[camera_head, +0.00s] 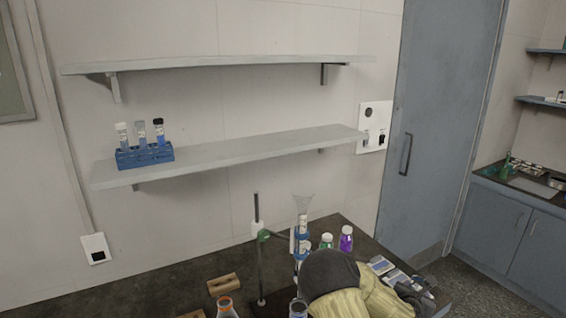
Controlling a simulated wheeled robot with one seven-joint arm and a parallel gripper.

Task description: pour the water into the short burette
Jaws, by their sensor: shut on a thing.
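A retort stand (258,250) with a green clamp stands on the dark bench. Beside it is an upright, narrow glass tube with blue bands (301,243), with a clear funnel-shaped top (303,204). I cannot tell whether this is the short burette. A flask with an orange rim (226,306) and a glass vessel with a dark rim (298,309) show at the bottom edge, partly cut off. I cannot tell which vessel holds the water. My arm, dark and cream, covers part of the bench at the lower right; my gripper cannot be made out.
Bottles with a green (326,241) and a purple (346,238) filling stand behind my arm. A wooden block (223,284) lies left of the stand. Flat packets (381,265) lie right. A blue rack (145,154) with three tubes sits on the lower shelf (240,153).

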